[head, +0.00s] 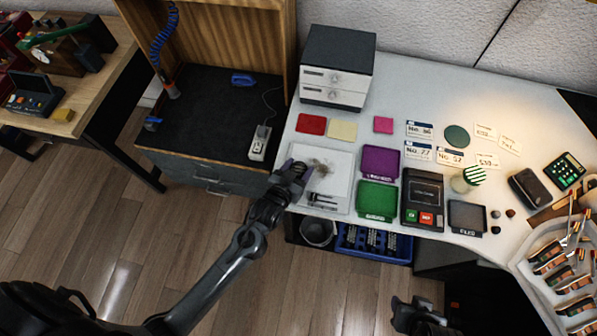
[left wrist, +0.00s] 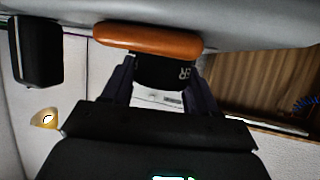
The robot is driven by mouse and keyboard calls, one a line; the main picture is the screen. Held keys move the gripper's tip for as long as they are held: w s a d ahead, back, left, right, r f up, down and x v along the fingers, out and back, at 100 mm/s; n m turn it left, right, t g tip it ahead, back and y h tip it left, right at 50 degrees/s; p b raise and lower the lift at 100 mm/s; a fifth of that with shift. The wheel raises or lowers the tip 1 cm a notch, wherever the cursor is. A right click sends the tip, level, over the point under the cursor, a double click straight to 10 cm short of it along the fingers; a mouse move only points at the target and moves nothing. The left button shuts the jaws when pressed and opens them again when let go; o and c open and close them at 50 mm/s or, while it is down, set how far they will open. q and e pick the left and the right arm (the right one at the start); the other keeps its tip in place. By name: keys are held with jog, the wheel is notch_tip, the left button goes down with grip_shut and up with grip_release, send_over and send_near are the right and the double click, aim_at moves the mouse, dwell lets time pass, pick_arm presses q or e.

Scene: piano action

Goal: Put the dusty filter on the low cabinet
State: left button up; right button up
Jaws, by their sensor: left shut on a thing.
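My left gripper (head: 297,172) is over the left side of a white tray (head: 338,190) on the worktop. It is shut on a small dark piece, which I take to be the dusty filter. In the left wrist view a black block with the letters "ER" (left wrist: 184,73) sits between the fingertips, beside an orange-brown bar (left wrist: 148,37). The hand hides most of the held piece in the head view. The low cabinet (head: 205,125), black-topped with a grey front, stands left of the worktop. My right gripper (head: 415,308) is at the bottom edge; its jaw state is unclear.
A blue tool (head: 242,79) and a white power strip (head: 259,143) lie on the cabinet top, which has bare room between. A grey dust heap (head: 320,167) is in the tray. A purple tray (head: 380,162) and green tray (head: 377,199) stand to its right.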

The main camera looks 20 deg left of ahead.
dwell(0.3)
pick_arm(q)
jog(key=shift+f, duration=0.15)
jog(key=o, duration=1.1)
jog(key=shift+c, duration=0.2)
jog(key=shift+s+r+p, duration=0.3)
jog(key=shift+s+r, duration=0.1)
jog(key=shift+s, duration=0.05)
jog(key=p+v, duration=0.2)
jog(key=v, duration=0.8)
jog(key=shift+s, duration=0.4)
jog(key=shift+s+a+g, duration=0.15)
jog(key=shift+s+g, duration=0.25)
jog(key=shift+g, duration=0.2)
jog(key=s+a+r+g, duration=0.1)
jog(key=s+g, duration=0.2)
jog(key=s+a+m+g, duration=0.1)
jog(key=s+a+g, duration=0.1)
jog(key=s, duration=0.2)
jog(key=s+a+r+g, duration=0.1)
jog(key=s+g, duration=0.2)
jog(key=s, duration=0.1)
jog(key=shift+s+a+r+m+g, duration=0.1)
jog(key=shift+a+r+m+g, duration=0.05)
jog(key=shift+r+m+g, duration=0.15)
